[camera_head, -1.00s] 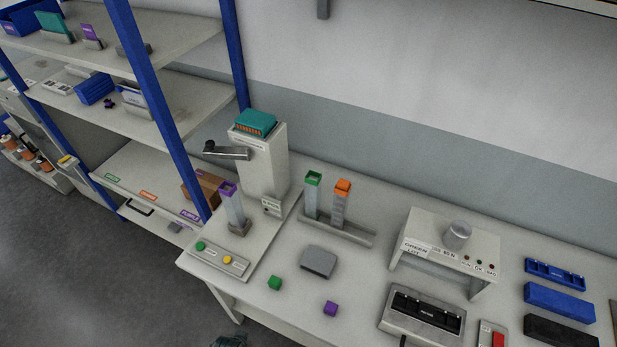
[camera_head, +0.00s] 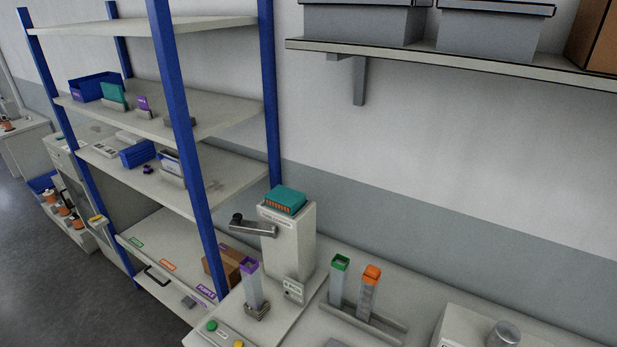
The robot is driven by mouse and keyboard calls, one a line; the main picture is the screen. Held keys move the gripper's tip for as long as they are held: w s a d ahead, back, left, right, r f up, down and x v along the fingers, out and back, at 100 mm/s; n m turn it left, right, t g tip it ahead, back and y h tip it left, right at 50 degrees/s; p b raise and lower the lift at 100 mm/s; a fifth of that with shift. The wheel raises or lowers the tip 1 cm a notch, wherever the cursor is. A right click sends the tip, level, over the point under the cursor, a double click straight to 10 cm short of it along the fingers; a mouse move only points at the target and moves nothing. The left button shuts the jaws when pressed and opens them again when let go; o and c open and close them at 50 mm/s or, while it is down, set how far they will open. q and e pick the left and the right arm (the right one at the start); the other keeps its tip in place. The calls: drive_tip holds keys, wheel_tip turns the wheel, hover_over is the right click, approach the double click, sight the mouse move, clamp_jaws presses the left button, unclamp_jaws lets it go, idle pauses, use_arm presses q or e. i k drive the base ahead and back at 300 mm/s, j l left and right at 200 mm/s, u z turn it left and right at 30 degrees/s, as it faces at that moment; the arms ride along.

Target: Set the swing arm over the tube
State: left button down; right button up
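The swing arm (camera_head: 254,228) is a dark grey lever with a black knob at its left end. It sticks out to the left from a white upright machine (camera_head: 291,247) with a teal block on top. A clear tube with a purple top (camera_head: 254,287) stands upright in a small grey holder in front of the machine. The swing arm is above and slightly left of this tube; I cannot tell whether it lines up with it. Neither of my grippers shows in the view.
Tubes with a green top (camera_head: 338,280) and an orange top (camera_head: 369,291) stand in a grey rack at right. A green button (camera_head: 212,326) and a yellow button are at the bottom. A blue-post shelf (camera_head: 187,146) stands left. A wall shelf (camera_head: 445,64) holds grey bins above.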

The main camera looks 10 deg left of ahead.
sight(237, 224)
drive_tip(key=j+z, duration=0.2)
drive_tip(key=j, duration=0.6)
drive_tip(key=j+z, duration=0.2)
drive_tip(key=j, duration=0.6)
drive_tip(key=j+z, duration=0.15)
drive_tip(key=j, duration=0.65)
drive_tip(key=k+j+z, duration=0.2)
drive_tip(key=j, duration=0.6)
drive_tip(key=i, duration=0.05)
